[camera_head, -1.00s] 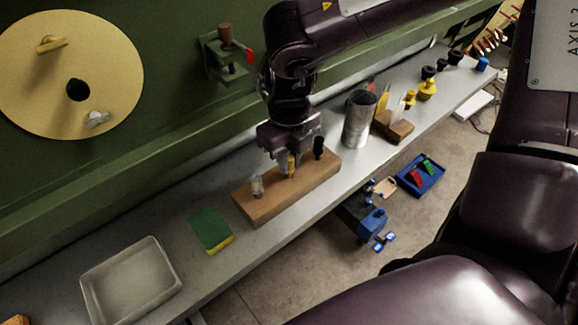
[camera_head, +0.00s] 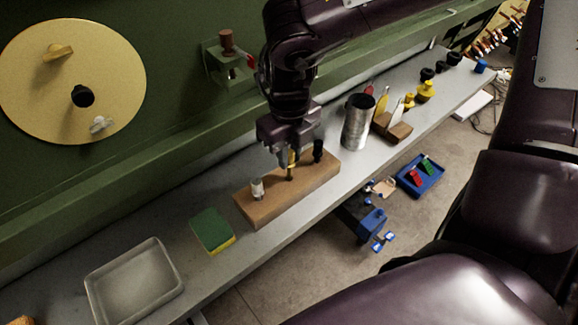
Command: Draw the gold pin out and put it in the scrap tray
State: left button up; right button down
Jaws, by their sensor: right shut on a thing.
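A wooden block (camera_head: 262,207) lies on the grey ledge. It carries a white-and-grey pin (camera_head: 257,188) at its left end and a black pin (camera_head: 318,150) at its right end. My right gripper (camera_head: 290,160) points down over the middle of the block, shut on the gold pin (camera_head: 292,158). The gold pin is mostly hidden by the fingers. A thin dark-brown part shows under it, reaching down to the block; I cannot tell whether the pin is fully clear. An empty pale tray (camera_head: 176,283) sits at the lower left. My left gripper is not in view.
A green-and-yellow sponge (camera_head: 212,230) lies between tray and block. Right of the block stand a metal cup (camera_head: 357,122), a small wooden rack (camera_head: 392,128) and yellow and black knobs. A gold disc (camera_head: 40,95) and a bracket (camera_head: 230,62) are on the green wall.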

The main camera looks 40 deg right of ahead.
jog(key=shift+r+p, duration=1.2)
jog(key=shift+r, duration=1.05)
jog(key=shift+r+p, duration=0.7)
jog(key=shift+r, duration=0.75)
jog(key=shift+f, duration=0.1)
jog(key=shift+f+b, duration=1.25)
jog(key=shift+f, duration=1.05)
jog(key=shift+r, duration=0.1)
